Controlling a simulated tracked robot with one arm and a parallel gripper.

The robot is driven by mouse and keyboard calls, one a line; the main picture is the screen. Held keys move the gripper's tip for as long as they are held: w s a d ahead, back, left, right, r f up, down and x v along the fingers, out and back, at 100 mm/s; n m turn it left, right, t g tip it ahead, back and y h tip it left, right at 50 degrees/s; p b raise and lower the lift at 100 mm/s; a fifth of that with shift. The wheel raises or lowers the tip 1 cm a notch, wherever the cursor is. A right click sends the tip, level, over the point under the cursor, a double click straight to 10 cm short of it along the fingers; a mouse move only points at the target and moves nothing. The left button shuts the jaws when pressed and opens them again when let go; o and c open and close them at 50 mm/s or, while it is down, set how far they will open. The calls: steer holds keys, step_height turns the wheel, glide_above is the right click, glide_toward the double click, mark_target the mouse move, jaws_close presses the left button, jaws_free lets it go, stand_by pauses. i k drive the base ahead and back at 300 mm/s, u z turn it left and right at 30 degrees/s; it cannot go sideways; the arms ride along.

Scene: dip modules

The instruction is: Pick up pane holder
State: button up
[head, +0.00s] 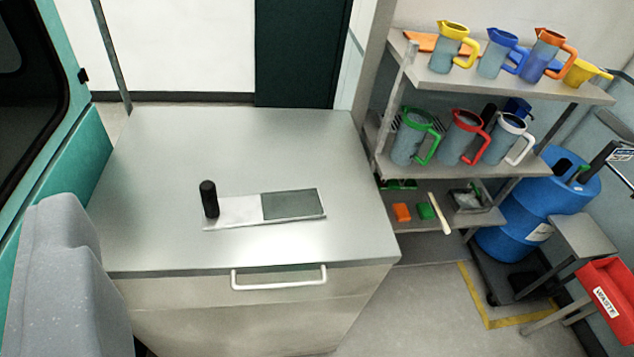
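What looks like the pane holder (234,212) lies flat on the metal top of a cabinet (160,150). It is a thin, long plate, pale on the left, with a dark grey rectangular pane (292,204) on its right part. A black cylindrical handle (209,199) stands upright at its left end. Nothing touches the handle. I see no gripper fingers that I can make out in the head view.
The cabinet front has a white bar handle (279,277). A grey speckled rounded shape (62,270) fills the lower left; I cannot tell what it is. Cabinet top around the holder is clear.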

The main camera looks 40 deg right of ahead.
mark_target(264, 208)
steer(key=z, duration=0.35)
steer(key=i, duration=0.65)
steer(key=z, duration=0.35)
steer(key=k, duration=0.85)
steer(key=z, duration=0.2)
steer(key=i, duration=0.85)
steer(key=u, duration=0.1)
